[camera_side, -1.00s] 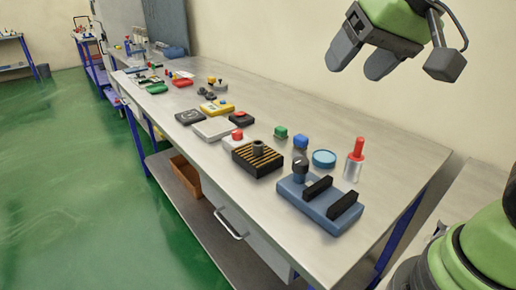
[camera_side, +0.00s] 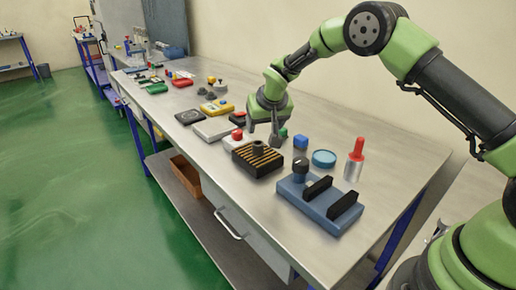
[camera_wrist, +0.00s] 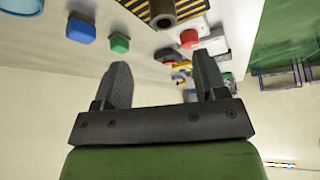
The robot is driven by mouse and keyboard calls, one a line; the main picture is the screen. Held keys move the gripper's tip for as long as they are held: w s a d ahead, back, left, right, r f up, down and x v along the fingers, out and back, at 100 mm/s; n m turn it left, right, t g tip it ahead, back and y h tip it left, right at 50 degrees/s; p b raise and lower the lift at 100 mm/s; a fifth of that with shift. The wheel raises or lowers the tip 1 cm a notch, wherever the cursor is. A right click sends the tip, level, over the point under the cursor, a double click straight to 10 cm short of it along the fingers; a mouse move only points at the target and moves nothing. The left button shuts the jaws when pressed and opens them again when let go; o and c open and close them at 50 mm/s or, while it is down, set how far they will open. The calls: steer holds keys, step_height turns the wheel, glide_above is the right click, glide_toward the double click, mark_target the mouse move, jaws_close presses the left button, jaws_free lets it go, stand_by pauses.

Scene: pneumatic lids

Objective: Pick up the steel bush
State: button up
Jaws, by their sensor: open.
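The steel bush (camera_side: 258,148) looks like a short dark grey hollow cylinder. It stands upright on the black and yellow striped block (camera_side: 246,165) in the side view. In the wrist view the bush (camera_wrist: 163,14) shows at the top edge with its open end towards the camera. My gripper (camera_side: 263,136) points down close behind the bush in the side view. In the wrist view its two fingers (camera_wrist: 163,75) are apart with nothing between them, and the bush lies beyond their tips. Whether a finger touches anything is unclear.
A green cap (camera_wrist: 119,43) and a blue cap (camera_wrist: 81,29) stand beside the block. A red button (camera_side: 237,134) on a pale base is close on the left. A blue fixture (camera_side: 312,214) with black bars stands at the front. A red-topped cylinder (camera_side: 355,160) is on the right.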

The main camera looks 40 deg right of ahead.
mark_target(258, 142)
steer(key=x, duration=0.2)
steer(key=shift+w+f, duration=0.15)
steer(key=shift+f, duration=0.2)
steer(key=f, duration=0.2)
steer(key=w+f, duration=0.1)
steer(key=shift+w+f, duration=0.15)
steer(key=shift+f, duration=0.25)
steer(key=shift+w+d+f, duration=0.1)
steer(key=shift+w+f, duration=0.2)
steer(key=shift+f, duration=0.25)
steer(key=c, duration=1.1)
